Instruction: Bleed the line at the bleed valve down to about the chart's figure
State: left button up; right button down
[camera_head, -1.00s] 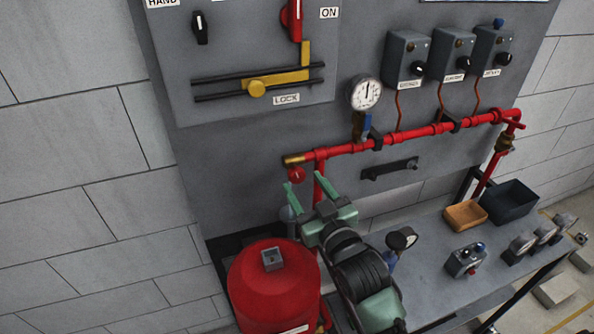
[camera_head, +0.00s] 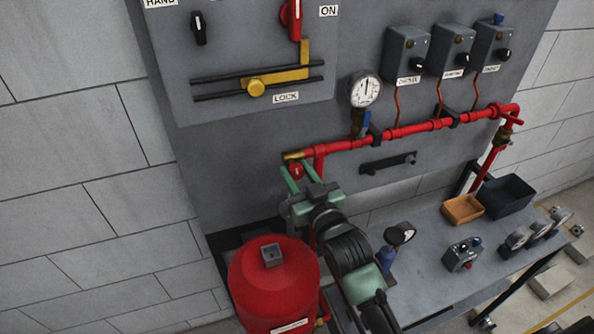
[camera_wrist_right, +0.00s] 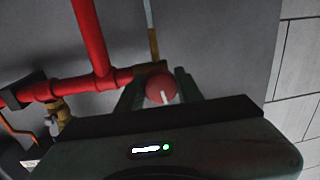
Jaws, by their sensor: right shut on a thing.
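The bleed valve's round red knob (camera_head: 296,171) sits below the brass end (camera_head: 294,155) of the red pipe. My right gripper (camera_head: 297,176) is shut on this knob, one green finger on each side. In the right wrist view the red knob (camera_wrist_right: 160,90) with a white mark lies between the fingertips. A round white pressure gauge (camera_head: 366,89) stands above the pipe, its needle pointing roughly upward; its figures are too small to read. My left gripper is not in view. No readable chart shows.
A bench (camera_head: 425,265) at right holds a loose gauge (camera_head: 400,234), an orange tray (camera_head: 463,209) and a dark bin (camera_head: 507,196). Three switch boxes (camera_head: 452,50) and a yellow lock bar (camera_head: 275,80) are on the panel.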

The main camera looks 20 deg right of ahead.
jog(key=shift+r+m, duration=0.1)
jog(key=shift+m, duration=1)
jog(key=c, duration=0.9)
grip_release()
jog(key=shift+c, duration=0.2)
